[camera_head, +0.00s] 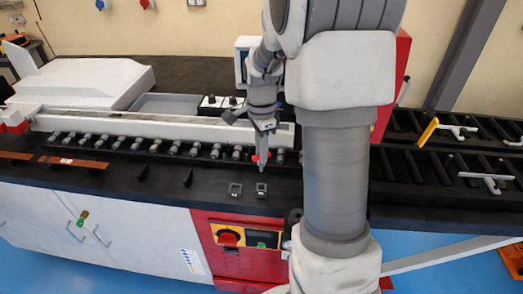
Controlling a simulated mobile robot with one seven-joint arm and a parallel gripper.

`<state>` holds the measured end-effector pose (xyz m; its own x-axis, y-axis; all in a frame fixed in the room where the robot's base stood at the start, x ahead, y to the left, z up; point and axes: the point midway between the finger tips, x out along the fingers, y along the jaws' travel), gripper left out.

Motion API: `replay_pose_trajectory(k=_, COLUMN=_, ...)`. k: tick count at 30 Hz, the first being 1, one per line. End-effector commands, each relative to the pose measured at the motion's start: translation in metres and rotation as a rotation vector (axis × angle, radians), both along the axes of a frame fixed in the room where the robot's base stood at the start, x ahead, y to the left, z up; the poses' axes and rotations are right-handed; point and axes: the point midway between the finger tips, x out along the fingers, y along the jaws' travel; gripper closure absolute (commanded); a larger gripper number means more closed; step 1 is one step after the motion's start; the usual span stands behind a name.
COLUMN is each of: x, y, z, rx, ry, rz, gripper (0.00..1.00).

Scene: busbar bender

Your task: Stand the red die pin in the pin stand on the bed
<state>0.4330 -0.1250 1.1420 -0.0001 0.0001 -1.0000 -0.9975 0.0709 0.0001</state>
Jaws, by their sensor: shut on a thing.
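My gripper (262,148) points down over the front part of the black bed (215,192), near the middle of the view. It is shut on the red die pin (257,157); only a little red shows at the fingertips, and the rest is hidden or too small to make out. Two small grey blocks with dark tops sit on the bed below it, a left block (235,190) and a right block (261,191). They look like pin stands. The gripper is above and slightly behind the right block, apart from it.
A row of grey rollers (193,150) and a long white rail (170,127) run behind the blocks. Copper bars (72,162) lie at the left. A red control panel (238,240) is on the front below. My arm hides the bed right of the blocks.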

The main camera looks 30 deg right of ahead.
Motion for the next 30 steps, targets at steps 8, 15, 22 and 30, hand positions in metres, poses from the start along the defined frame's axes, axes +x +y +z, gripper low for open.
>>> replay_pose_trajectory(k=8, x=0.0, y=0.0, z=-0.014, rx=0.0, ry=0.001, rz=0.001, gripper=1.0)
replay_pose_trajectory(k=15, x=0.0, y=0.0, z=-0.038, rx=0.0, ry=0.001, rz=0.001, gripper=1.0)
replay_pose_trajectory(k=22, x=0.0, y=0.0, z=-0.055, rx=0.0, ry=0.0, rz=0.001, gripper=1.0)
replay_pose_trajectory(k=30, x=0.0, y=0.0, z=-0.058, rx=0.0, ry=0.0, rz=0.001, gripper=1.0)
